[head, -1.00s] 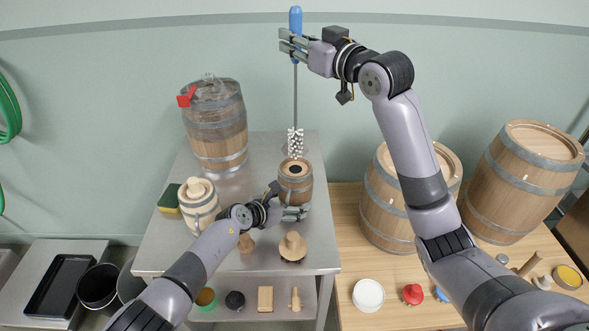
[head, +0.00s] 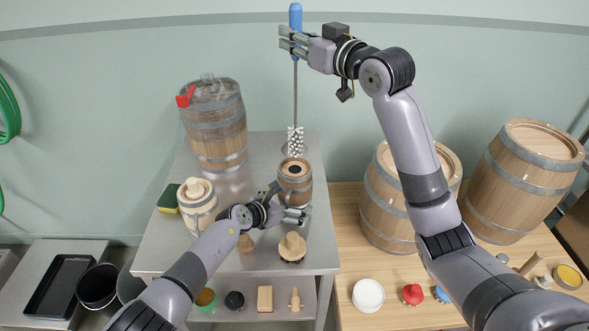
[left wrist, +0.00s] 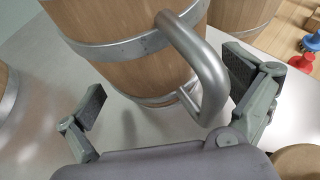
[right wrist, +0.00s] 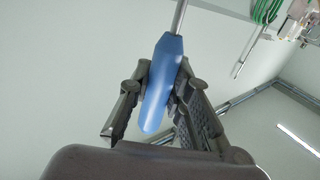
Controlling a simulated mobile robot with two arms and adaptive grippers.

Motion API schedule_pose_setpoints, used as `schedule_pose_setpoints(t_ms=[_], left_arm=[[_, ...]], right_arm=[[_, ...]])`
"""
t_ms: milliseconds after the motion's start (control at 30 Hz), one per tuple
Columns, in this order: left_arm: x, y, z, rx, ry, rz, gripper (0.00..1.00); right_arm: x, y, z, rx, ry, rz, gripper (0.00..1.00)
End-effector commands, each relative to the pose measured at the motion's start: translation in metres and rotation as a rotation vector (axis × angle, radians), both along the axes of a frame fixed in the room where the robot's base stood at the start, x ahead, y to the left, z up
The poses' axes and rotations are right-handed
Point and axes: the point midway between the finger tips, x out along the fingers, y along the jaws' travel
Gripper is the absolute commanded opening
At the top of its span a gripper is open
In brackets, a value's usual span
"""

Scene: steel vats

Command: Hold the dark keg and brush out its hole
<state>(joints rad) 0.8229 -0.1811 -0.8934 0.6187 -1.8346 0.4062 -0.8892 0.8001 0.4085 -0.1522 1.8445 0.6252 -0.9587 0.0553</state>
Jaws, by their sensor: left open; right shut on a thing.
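The dark keg (head: 296,183) stands upright on the steel table, its dark hole (head: 295,169) facing up. In the left wrist view the keg (left wrist: 130,65) has steel hoops and a grey side handle (left wrist: 205,70). My left gripper (head: 289,204) is open at the keg's near side; its fingers (left wrist: 166,82) are spread to either side of the handle, apart from it. My right gripper (head: 290,43) is shut on the blue handle (head: 295,18) of the brush, also seen in the right wrist view (right wrist: 162,85). The brush hangs upright, its white bristles (head: 295,141) just above the hole.
A light keg (head: 198,208) and a sponge (head: 168,199) stand left on the table. A large barrel (head: 214,130) is behind them. Large barrels (head: 525,180) stand on the wooden table at right.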

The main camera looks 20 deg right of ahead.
Motion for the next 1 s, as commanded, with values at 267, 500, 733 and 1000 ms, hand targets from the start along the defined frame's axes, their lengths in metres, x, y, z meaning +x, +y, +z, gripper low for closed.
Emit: schedule_pose_setpoints(t_ms=[267, 500, 733, 1000], left_arm=[[0.001, 0.001, 0.001, 0.0, -0.002, 0.001, 1.0], [-0.001, 0.011, 0.007, 0.002, -0.008, 0.002, 1.0], [-0.016, 0.026, 0.016, 0.003, -0.004, -0.002, 1.0], [-0.034, 0.051, 0.033, 0.0, -0.003, 0.0, 1.0]], right_arm=[[0.0, 0.0, 0.0, 0.0, -0.001, 0.0, 0.0], [0.0, 0.0, 0.001, 0.0, -0.001, 0.0, 0.0], [0.0, 0.0, 0.001, 0.0, -0.001, 0.0, 0.0], [0.0, 0.0, 0.001, 0.0, -0.001, 0.0, 0.0]])
